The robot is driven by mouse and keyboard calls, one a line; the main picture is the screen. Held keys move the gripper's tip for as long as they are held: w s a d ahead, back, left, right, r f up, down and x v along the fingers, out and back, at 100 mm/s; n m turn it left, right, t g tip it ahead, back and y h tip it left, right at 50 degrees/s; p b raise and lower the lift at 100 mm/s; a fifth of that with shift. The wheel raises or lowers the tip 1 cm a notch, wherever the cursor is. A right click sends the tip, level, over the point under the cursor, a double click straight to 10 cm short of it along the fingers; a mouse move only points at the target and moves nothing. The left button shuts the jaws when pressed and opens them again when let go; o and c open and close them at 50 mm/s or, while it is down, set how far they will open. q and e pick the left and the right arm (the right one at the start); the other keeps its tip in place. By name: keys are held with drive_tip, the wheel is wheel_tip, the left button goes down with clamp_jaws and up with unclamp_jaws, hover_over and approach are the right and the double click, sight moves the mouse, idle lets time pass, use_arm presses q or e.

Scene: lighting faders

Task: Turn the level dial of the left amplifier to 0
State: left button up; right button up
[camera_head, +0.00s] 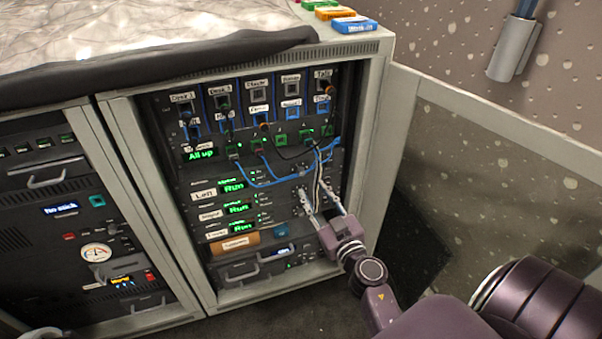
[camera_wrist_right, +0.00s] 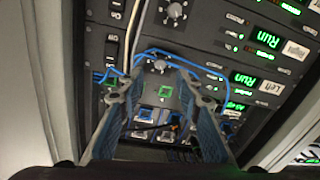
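The left amplifier is a dark rack unit with a "Left" label (camera_head: 203,194) and a green "Run" display (camera_head: 233,185); both also show, upside down, in the right wrist view. Its level dial (camera_wrist_right: 160,65) is a small grey knob near the picture's centre there. The dial's setting is too small to read. My right gripper (camera_head: 315,190) is open in front of the rack's right side. In the wrist view its fingertips (camera_wrist_right: 160,98) are spread, with the dial slightly above the gap between them. No contact with the dial shows.
Blue and white cables (camera_head: 265,180) hang close to the fingers and the dial. Another amplifier's dial (camera_wrist_right: 175,12) is nearby. Patch sockets and switches fill the panel above. An open glass door (camera_head: 500,180) stands right of the rack. Coloured boxes (camera_head: 353,24) lie on top.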

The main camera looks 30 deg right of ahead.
sight(302, 174)
drive_tip(key=w, duration=0.4)
drive_tip(key=w+d, duration=0.1)
drive_tip(key=w, duration=0.1)
drive_tip(key=shift+w+d, duration=0.1)
drive_tip(key=shift+w, duration=0.25)
clamp_jaws()
